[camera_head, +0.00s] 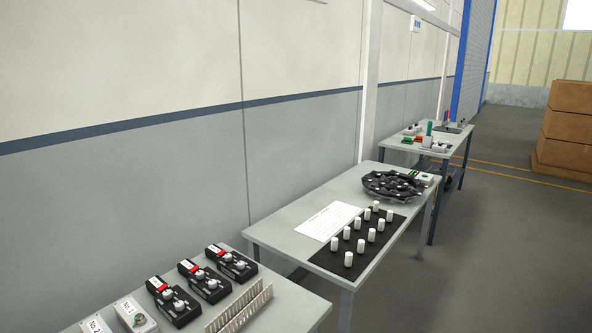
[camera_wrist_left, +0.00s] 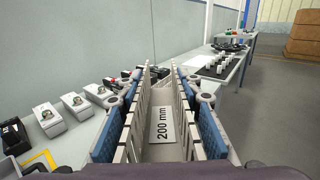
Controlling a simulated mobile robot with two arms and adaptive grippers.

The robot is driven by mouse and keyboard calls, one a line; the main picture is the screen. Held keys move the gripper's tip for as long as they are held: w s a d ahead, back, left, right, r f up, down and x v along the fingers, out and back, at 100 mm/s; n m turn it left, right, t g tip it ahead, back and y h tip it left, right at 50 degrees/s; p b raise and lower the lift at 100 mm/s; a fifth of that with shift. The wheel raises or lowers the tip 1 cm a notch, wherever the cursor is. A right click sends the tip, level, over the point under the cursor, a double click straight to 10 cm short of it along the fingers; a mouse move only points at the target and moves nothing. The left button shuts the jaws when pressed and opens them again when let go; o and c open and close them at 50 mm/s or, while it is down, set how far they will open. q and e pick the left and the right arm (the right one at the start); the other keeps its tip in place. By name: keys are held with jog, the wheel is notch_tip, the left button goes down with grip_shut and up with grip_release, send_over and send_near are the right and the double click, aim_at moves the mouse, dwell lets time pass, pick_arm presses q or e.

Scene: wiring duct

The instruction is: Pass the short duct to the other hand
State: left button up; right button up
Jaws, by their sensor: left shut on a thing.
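The short duct (camera_wrist_left: 163,125) is a pale grey open channel with slotted side walls and a "200 mm" label on its floor. In the left wrist view it runs away from the camera between the blue pads of my left gripper (camera_wrist_left: 160,100). The gripper is shut on the duct, with one pad against each outer side wall. A pale slotted duct piece (camera_head: 240,306) shows at the bottom of the head view, by the near table's edge; I cannot tell for sure if it is the same one. Neither gripper shows in the head view.
The near table (camera_head: 290,309) carries black devices (camera_head: 203,280) with red parts and grey switch boxes (camera_head: 134,314). A second table (camera_head: 268,231) holds white cylinders on a black mat (camera_head: 330,263) and a round black fixture (camera_head: 392,185).

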pick_arm(q)
jog(key=shift+f, duration=0.25)
